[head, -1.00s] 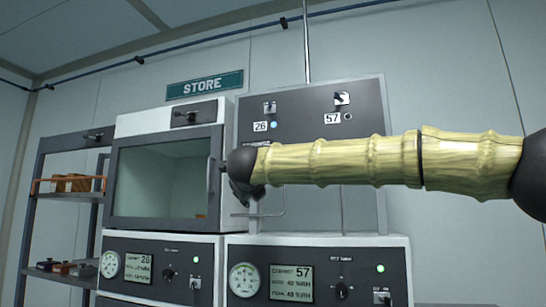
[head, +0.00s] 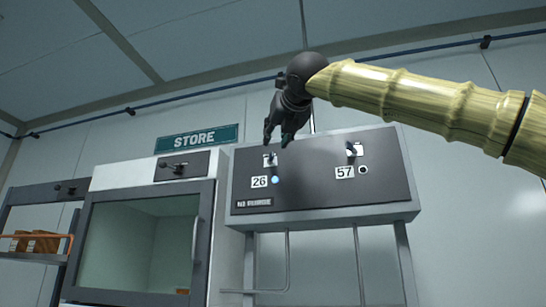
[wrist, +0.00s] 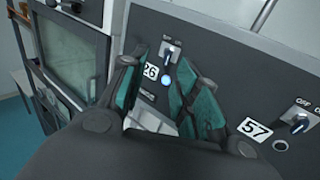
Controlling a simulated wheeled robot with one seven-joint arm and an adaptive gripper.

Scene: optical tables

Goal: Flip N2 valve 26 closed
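The N2 valve 26 switch (head: 270,159) is a small toggle on a light plate at the upper left of the dark panel (head: 315,180). Its "26" label (head: 260,182) and a lit blue lamp (head: 276,180) are below it. My gripper (head: 279,140) points down just above this switch in the head view. In the wrist view the valve 26 switch (wrist: 168,52) shows between the two teal-padded fingers of my gripper (wrist: 160,72). The fingers are apart and nothing is held. Whether a finger touches the toggle I cannot tell.
The valve 57 switch (head: 354,150) is to the right on the same panel, with an unlit lamp (head: 364,170). A glass-doored cabinet (head: 140,245) and a STORE sign (head: 197,139) are at left. Bare wall lies right of the panel.

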